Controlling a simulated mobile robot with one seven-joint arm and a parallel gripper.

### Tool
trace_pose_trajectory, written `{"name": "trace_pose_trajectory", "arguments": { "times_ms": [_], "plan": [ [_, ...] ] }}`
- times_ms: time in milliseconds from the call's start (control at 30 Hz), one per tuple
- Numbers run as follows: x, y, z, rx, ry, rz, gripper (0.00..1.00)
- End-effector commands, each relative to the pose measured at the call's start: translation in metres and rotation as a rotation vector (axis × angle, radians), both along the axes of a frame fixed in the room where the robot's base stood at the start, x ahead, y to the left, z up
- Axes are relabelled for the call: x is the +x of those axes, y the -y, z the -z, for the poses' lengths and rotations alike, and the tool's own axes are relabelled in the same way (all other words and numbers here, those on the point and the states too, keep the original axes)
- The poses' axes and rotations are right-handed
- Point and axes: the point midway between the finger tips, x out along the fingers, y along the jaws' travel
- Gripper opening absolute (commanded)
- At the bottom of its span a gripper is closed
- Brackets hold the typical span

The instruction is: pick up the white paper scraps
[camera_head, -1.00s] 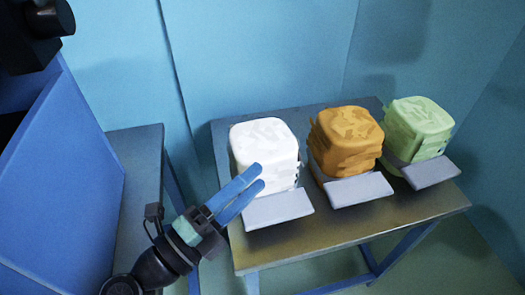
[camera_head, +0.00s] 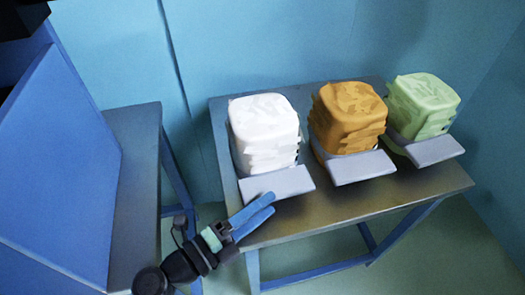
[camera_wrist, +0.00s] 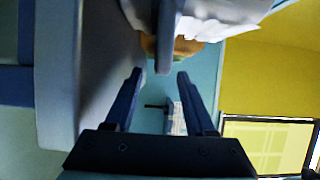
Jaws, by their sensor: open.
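The white paper scraps (camera_head: 264,125) form a rounded, layered block at the left end of the table. The block stands behind a pale grey plate (camera_head: 277,184) at its front. My gripper (camera_head: 270,203) is open and empty, just in front of and below that plate, near the table's front edge. Part of the white paper scraps (camera_wrist: 222,16) shows at the top of the wrist view, beyond the fingertips.
An orange-brown block (camera_head: 348,115) and a green block (camera_head: 423,104) stand to the right on the same table (camera_head: 345,205), each with a grey plate in front. A blue panel (camera_head: 62,165) and a second table (camera_head: 138,190) are at the left. Blue walls stand behind.

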Motion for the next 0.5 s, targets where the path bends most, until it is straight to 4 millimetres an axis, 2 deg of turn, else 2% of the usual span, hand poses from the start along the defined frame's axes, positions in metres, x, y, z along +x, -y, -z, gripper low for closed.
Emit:
{"name": "trace_pose_trajectory", "arguments": {
  "times_ms": [200, 500],
  "plan": [
    [0.026, 0.027, 0.001, 0.001, 0.001, 0.003, 0.55],
    [0.035, 0.037, 0.000, 0.000, 0.000, 0.000, 0.55]
  ]
}}
